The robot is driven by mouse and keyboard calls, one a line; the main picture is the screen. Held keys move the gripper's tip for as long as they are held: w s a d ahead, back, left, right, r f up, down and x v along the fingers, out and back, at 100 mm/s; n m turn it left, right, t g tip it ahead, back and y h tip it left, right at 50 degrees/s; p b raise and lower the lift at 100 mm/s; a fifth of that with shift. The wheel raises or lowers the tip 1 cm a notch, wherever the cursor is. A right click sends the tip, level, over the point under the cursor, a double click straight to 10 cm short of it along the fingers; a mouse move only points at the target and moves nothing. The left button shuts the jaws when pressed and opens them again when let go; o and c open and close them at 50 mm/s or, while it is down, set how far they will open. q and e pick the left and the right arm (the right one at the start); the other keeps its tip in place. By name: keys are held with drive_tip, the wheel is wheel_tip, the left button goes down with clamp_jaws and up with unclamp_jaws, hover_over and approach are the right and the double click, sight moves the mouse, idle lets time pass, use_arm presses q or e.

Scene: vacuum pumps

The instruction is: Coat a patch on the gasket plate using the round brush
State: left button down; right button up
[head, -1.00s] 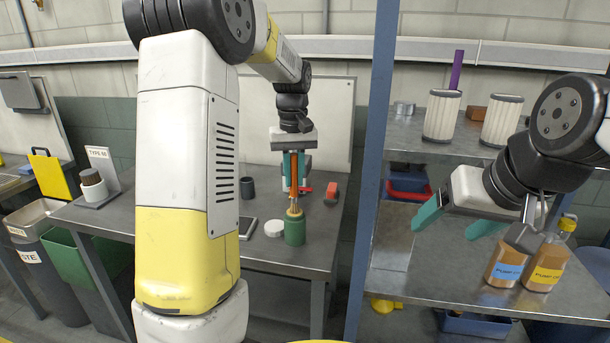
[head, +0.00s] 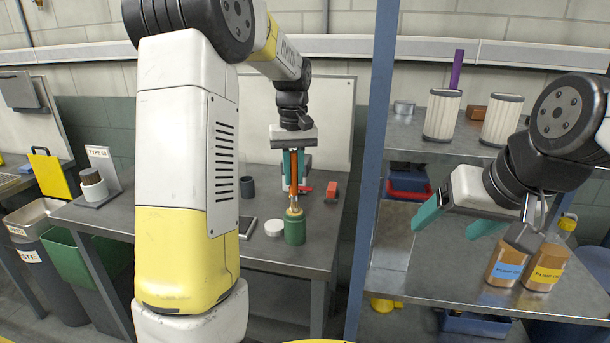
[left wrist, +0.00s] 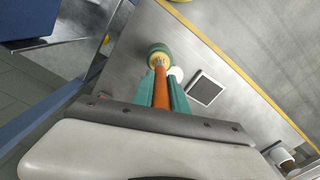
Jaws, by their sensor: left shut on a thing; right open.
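My left gripper (head: 294,172) is shut on the round brush, holding it upright by its orange handle (left wrist: 161,90). The brush's lower end is at the mouth of a green pot (head: 295,231). I cannot tell how far the bristles are inside it. The pot also shows in the left wrist view (left wrist: 158,50), beyond the fingertips. A flat dark square with a light rim (left wrist: 206,90), possibly the gasket plate, lies on the table beside the pot. My arm partly hides it in the head view (head: 247,228). My right gripper (head: 458,221) is open and empty, by the shelf.
A white round lid or disc (head: 274,228) lies next to the pot. A blue post (head: 371,170) separates the table from a shelf holding filters and bottles (head: 546,262).

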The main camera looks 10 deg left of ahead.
sight(294, 152)
use_arm(q)
drive_tip(key=shift+r, duration=3.3)
